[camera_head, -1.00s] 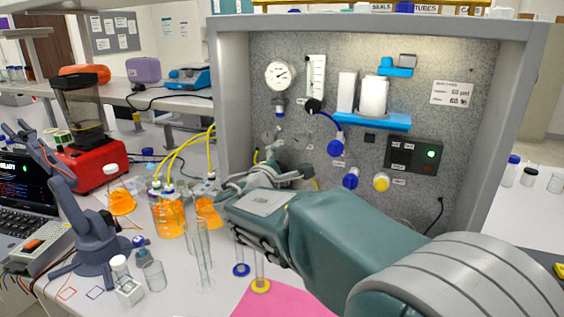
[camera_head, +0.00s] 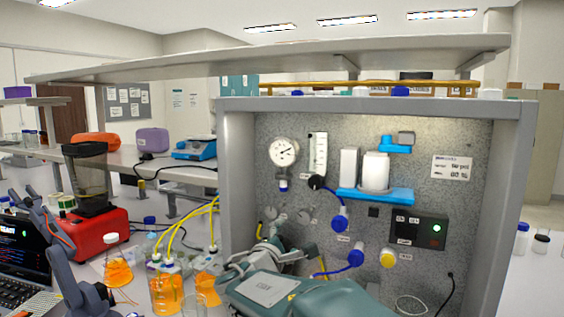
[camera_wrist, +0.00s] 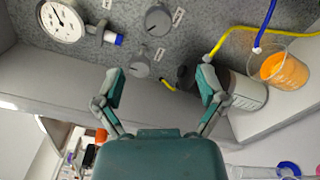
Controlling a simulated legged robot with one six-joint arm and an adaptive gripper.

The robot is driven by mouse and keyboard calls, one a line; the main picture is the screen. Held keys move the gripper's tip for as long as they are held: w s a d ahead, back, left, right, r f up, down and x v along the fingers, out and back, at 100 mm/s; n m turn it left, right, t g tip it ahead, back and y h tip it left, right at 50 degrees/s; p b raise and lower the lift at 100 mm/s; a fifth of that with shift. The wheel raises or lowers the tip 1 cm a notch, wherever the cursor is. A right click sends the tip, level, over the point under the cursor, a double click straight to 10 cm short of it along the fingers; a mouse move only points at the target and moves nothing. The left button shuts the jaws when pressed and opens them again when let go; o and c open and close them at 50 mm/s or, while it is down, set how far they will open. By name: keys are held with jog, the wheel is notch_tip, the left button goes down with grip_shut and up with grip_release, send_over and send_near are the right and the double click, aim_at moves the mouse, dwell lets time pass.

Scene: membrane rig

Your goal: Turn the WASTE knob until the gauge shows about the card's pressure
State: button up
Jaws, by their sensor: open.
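The round white gauge (camera_head: 284,151) is at the upper left of the grey panel, its dark needle pointing up and right; it also shows in the wrist view (camera_wrist: 62,20). Two grey knobs are below the gauge, a left knob (camera_head: 270,212) and a right knob (camera_head: 303,215). The wrist view shows an upper knob (camera_wrist: 158,20) and a nearer knob (camera_wrist: 139,66); their labels are too small to read. My gripper (camera_wrist: 160,84) is open and empty, its fingers short of the nearer knob. The card (camera_head: 453,167) is at the panel's upper right, its text blurred.
A blue shelf (camera_head: 375,195) with white cylinders juts from the panel. Blue tubes and a yellow knob (camera_head: 387,258) are right of my gripper. Yellow tubes run to a bottle of orange liquid (camera_head: 166,291) at the left. A beaker of orange liquid (camera_wrist: 284,68) is at right in the wrist view.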

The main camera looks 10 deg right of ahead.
aim_at(303, 218)
jog(key=w+d+n, duration=0.1)
jog(key=w+d, duration=0.1)
jog(key=w, duration=0.1)
jog(key=w+d+n, duration=0.1)
jog(key=w+d, duration=0.2)
jog(key=w+d+n, duration=0.1)
jog(key=w+d, duration=0.1)
jog(key=w, duration=0.1)
jog(key=shift+w+d+r+n, duration=0.15)
jog(key=shift+w+n, duration=0.15)
dwell(0.3)
jog(key=c, duration=1.2)
